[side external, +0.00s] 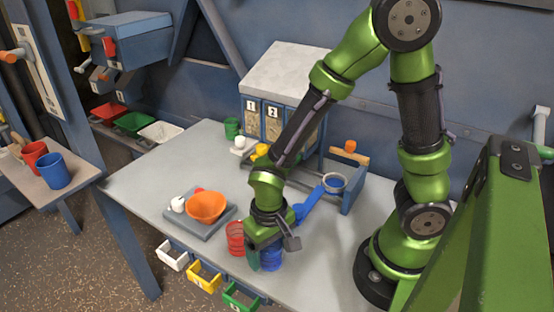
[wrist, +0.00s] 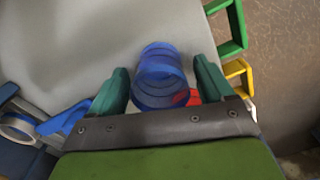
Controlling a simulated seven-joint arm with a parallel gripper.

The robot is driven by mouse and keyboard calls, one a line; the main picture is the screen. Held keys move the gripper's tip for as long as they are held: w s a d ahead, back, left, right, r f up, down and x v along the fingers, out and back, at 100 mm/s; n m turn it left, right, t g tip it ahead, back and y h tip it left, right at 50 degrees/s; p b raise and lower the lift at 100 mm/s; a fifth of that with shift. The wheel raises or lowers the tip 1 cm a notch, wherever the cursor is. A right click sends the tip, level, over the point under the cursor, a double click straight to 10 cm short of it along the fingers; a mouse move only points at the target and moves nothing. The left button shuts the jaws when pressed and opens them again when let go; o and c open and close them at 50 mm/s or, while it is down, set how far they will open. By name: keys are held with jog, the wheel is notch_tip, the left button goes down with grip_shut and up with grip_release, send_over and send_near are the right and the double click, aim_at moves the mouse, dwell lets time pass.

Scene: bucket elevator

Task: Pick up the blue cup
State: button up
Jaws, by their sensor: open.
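A translucent blue ringed cup (side external: 272,260) stands on the grey table near its front edge. In the wrist view the blue cup (wrist: 158,62) lies between the two teal fingers of my gripper (wrist: 163,76), which are spread apart. In the side view my gripper (side external: 262,252) points down at the cup and partly hides it. A second, solid blue cup (side external: 54,172) stands on a side table at the far left, beside a red cup (side external: 35,153).
A red ringed cup (side external: 235,236) stands just left of my gripper. An orange bowl (side external: 206,206) sits on a grey plate behind it. A blue scoop (side external: 311,203) and a numbered box (side external: 272,118) are farther back. Colored bins (side external: 204,275) hang at the front edge.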

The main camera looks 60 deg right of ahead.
jog(key=c, duration=1)
